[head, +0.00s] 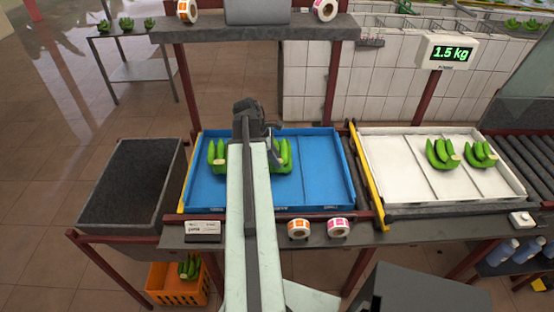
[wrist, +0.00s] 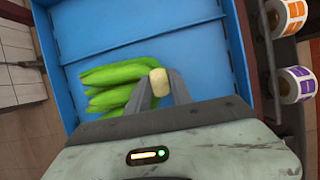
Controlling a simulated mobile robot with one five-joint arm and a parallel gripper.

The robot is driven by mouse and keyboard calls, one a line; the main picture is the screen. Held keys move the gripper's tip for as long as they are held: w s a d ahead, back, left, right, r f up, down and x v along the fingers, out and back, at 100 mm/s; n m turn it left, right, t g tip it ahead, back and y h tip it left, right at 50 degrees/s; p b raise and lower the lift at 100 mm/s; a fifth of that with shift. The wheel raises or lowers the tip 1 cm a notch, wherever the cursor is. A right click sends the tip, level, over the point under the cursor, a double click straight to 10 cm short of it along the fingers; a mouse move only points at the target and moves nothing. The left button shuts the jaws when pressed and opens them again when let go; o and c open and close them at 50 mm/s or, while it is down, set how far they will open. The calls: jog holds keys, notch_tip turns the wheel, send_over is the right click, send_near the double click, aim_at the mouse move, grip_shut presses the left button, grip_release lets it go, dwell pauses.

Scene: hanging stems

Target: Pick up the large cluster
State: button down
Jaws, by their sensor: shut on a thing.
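My gripper (wrist: 164,93) is shut on the pale crown of a green banana cluster (wrist: 115,73) in the wrist view. The cluster's long fingers point away from the crown over the blue tray (wrist: 90,25); its lower part is hidden by my wrist. In the head view my arm crosses the blue tray (head: 325,170) and covers the fingertips. Green bananas show on the left (head: 216,153) and on the right (head: 283,154) of my arm. I cannot tell whether these are one cluster or two, or whether the held cluster is off the tray floor.
A white tray (head: 385,165) on the right holds two banana clusters (head: 442,153), (head: 481,153). The display (head: 450,54) reads 1.5 kg. A dark empty bin (head: 130,185) stands left. Sticker rolls (head: 298,228) sit on the front edge. A shelf (head: 260,28) spans the back.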

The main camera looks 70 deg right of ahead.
jog(key=shift+r, duration=0.15)
notch_tip(320, 180, up, 10)
jog(key=p, duration=1)
jog(key=shift+f, duration=0.2)
notch_tip(320, 180, down, 9)
jog(key=b, duration=0.9)
jog(key=shift+s+d+r, duration=0.1)
jog(key=shift+f+b, duration=0.5)
jog(key=c, duration=1.1)
grip_release()
jog(key=shift+o, duration=0.2)
jog(key=shift+r, duration=0.15)
